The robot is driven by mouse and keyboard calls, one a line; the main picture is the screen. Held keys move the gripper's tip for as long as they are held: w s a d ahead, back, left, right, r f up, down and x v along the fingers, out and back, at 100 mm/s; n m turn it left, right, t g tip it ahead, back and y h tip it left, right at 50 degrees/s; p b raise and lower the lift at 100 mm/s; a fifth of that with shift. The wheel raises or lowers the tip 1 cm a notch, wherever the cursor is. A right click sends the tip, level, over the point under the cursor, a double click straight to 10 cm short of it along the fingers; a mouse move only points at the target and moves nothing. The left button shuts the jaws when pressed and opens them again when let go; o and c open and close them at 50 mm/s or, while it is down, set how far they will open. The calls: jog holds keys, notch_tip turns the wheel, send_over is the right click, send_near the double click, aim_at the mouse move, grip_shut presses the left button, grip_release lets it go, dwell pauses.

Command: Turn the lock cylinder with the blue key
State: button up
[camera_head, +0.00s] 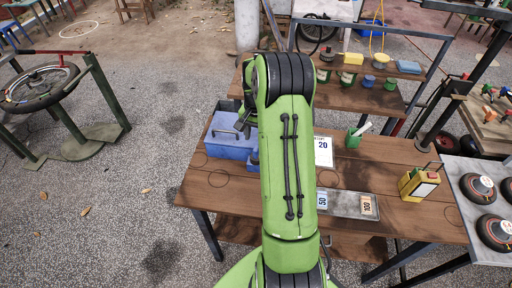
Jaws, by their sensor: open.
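My gripper (243,122) shows as a small dark shape just left of my green arm, over the back right part of a blue box (229,148). The arm hides much of it, and I cannot tell whether it touches the box. The box stands at the left end of the wooden workbench (222,194). A smaller blue piece (252,160) shows beside the box, partly behind my arm. I cannot make out a lock cylinder or a blue key; they may be hidden by my arm or too small to tell.
A white card marked 20 (324,153), a grey tray (343,205), a green holder (353,138) and a yellow-red device (418,184) are right of my arm. A shelf (350,95) with several pots stands behind.

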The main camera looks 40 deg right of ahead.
aim_at(256, 148)
notch_tip(256, 148, down, 8)
grip_shut()
jog(key=n, duration=0.4)
jog(key=shift+b, duration=0.4)
jog(key=shift+o, duration=0.4)
grip_release()
jog(key=shift+r+p, duration=2.7)
jog(key=shift+r, duration=1.45)
